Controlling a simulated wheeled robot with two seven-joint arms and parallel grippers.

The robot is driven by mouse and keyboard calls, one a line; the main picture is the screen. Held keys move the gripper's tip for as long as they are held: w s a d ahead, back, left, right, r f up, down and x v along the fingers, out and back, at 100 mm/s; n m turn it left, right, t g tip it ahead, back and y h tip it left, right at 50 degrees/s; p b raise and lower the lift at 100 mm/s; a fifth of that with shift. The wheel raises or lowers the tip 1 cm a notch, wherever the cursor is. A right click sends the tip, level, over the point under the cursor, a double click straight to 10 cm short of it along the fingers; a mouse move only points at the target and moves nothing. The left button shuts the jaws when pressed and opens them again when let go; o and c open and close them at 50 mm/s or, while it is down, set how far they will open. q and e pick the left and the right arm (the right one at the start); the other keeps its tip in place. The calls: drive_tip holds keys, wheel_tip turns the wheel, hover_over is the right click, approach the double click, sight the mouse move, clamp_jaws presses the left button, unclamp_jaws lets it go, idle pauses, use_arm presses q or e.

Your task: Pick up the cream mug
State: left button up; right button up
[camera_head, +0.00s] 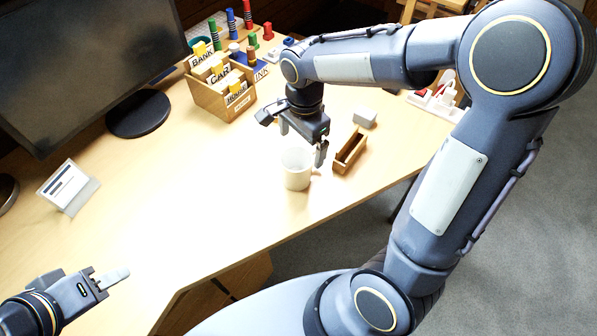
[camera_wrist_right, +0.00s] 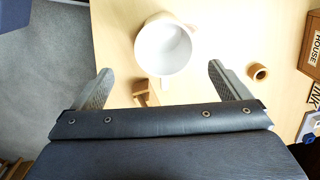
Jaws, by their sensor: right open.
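The cream mug (camera_head: 297,170) stands upright on the desk, near its front edge. My right gripper (camera_head: 302,148) is above and just behind it in the head view, with its jaws apart and nothing between them. In the right wrist view the mug (camera_wrist_right: 166,47) lies beyond the fingertips, roughly centred between them, and I look down into its empty inside. The right gripper's fingers (camera_wrist_right: 160,78) are spread wide there. My left gripper (camera_head: 115,279) is at the lower left over the desk, far from the mug; its finger gap is unclear.
A monitor (camera_head: 85,60) and a small card stand (camera_head: 68,188) are at left. The desk's middle is clear.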

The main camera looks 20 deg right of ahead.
sight(299, 162)
drive_tip(key=shift+m, duration=0.3)
drive_tip(key=f, duration=0.9)
drive_tip(key=shift+w+a, duration=0.1)
drive_tip(key=shift+w, duration=0.25)
drive_tip(key=shift+c, duration=0.2)
drive_tip(key=shift+r, duration=0.1)
drive_tip(key=c, duration=1.2)
